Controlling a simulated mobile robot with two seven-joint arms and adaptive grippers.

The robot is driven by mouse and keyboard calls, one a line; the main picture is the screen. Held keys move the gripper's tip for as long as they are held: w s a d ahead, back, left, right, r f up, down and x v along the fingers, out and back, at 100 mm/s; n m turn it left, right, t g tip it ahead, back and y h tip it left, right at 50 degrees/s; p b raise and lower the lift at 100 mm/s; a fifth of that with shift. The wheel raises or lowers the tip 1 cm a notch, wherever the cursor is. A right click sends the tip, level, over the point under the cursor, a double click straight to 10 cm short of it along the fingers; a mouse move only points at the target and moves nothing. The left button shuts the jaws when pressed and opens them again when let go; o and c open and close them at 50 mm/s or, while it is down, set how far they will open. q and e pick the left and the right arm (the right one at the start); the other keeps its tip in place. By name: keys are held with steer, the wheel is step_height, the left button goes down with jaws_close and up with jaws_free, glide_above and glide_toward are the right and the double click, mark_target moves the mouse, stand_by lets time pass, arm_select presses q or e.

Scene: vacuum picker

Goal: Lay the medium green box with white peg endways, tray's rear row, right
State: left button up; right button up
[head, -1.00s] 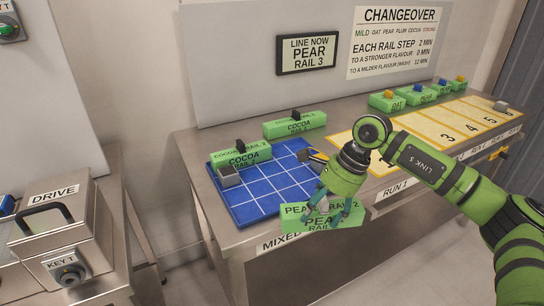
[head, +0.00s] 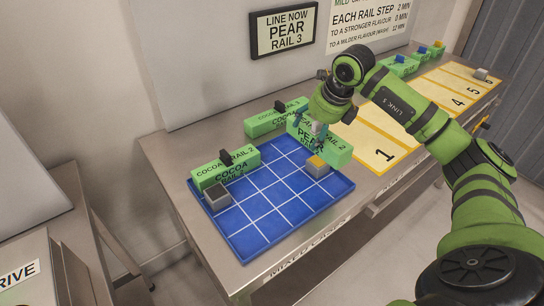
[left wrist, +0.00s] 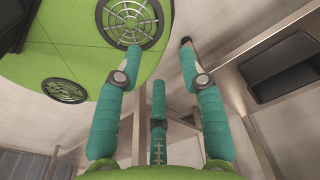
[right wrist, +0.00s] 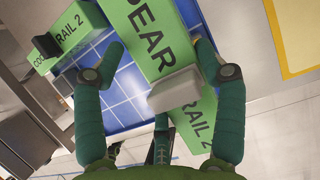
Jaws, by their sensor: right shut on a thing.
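My right gripper (head: 318,133) is shut on the green box with a white peg (head: 338,152), lettered PEAR RAIL 2. The box is at the rear right of the blue gridded tray (head: 255,240), its long side running across the tray's right rear edge. I cannot tell whether it touches the tray. In the right wrist view the box (right wrist: 150,45) and its pale peg (right wrist: 175,90) show between the fingers, with tray squares below. My left gripper (left wrist: 160,50) is open and empty, away from the tray, in the left wrist view.
A green COCOA RAIL 2 box (head: 228,168) with a black peg fills the tray's rear left. A small grey box (head: 217,197) and a yellow-topped grey one (head: 317,167) also stand on the tray. A COCOA RAIL 3 box (head: 265,124) lies close behind. The tray's middle squares are free.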

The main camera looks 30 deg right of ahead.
steer(key=w+a+f+p, duration=0.1)
steer(key=w+a+f, duration=0.2)
steer(key=w+a+f+p, duration=0.2)
steer(key=a+f, duration=0.1)
steer(key=shift+w+a, duration=0.25)
steer(key=shift+w, duration=0.15)
step_height(320, 180, down, 2)
steer(key=shift+f+p, duration=0.15)
steer(key=shift+p, duration=0.55)
steer(key=shift+f, duration=0.55)
arm_select(q)
steer(key=r, duration=0.2)
steer(key=s+r, duration=0.1)
steer(key=r, duration=0.1)
steer(key=shift+r, duration=0.4)
arm_select(e)
steer(key=o, duration=1.3)
steer(key=shift+c, duration=0.2)
arm_select(q)
steer(key=shift+r, duration=0.15)
arm_select(e)
steer(key=shift+r, duration=0.15)
